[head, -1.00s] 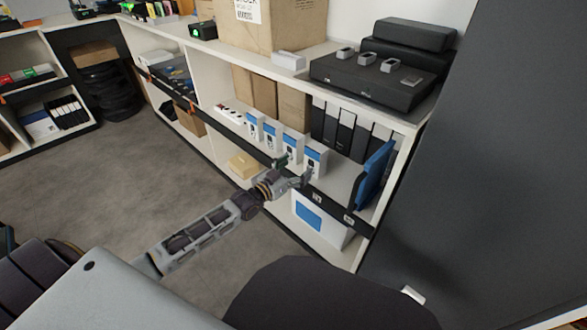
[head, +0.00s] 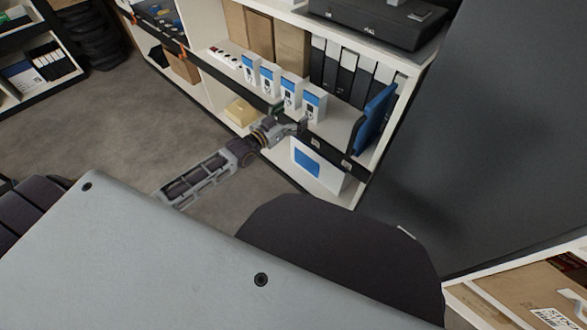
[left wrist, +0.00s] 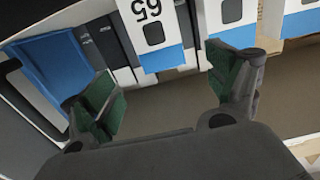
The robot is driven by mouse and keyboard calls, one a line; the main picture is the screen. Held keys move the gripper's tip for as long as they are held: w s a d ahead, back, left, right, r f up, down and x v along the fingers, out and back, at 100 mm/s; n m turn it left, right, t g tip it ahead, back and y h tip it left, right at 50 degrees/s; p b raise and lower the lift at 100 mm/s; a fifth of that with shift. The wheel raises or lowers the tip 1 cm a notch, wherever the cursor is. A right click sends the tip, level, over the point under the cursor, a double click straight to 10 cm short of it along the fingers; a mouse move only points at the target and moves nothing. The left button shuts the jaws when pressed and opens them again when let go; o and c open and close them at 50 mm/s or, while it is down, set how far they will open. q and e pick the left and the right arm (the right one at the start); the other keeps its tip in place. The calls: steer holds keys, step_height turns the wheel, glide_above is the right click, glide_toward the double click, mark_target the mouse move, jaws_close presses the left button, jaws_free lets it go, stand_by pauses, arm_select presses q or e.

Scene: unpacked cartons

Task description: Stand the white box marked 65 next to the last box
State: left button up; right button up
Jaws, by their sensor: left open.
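The white box marked 65 (left wrist: 152,28) has a blue band and a dark window. It shows at the top of the left wrist view, its number upside down, beyond my fingertips. By its place closest to the blue folder, it appears to be the right-most box (head: 314,103) of the row on the shelf in the head view, where the number is not legible. The neighbouring box (head: 291,92) stands to its left. My left gripper (head: 290,118) is open and empty, in front of these boxes at the shelf edge; its green-padded fingers (left wrist: 165,75) are spread wide. My right gripper is not in view.
Binders (head: 338,72) stand behind; a blue folder (head: 375,118) leans at right. A dark rail (head: 205,68) edges the shelf. Bare shelf shows between the right-most box and the folder.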

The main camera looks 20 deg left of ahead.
arm_select(q)
steer(key=s+d+f+n+g+y, duration=0.1)
steer(key=s+d+f+g, duration=0.5)
steer(key=s+d+f, duration=0.55)
steer(key=s+d+f+g, duration=0.1)
steer(key=s+f+g, duration=0.1)
steer(key=s, duration=0.7)
steer(key=s+d+f+n+g+y, duration=0.1)
steer(key=s+f+g, duration=0.2)
steer(key=s, duration=0.5)
steer(key=shift+s+f, duration=0.4)
steer(key=shift+f, duration=0.35)
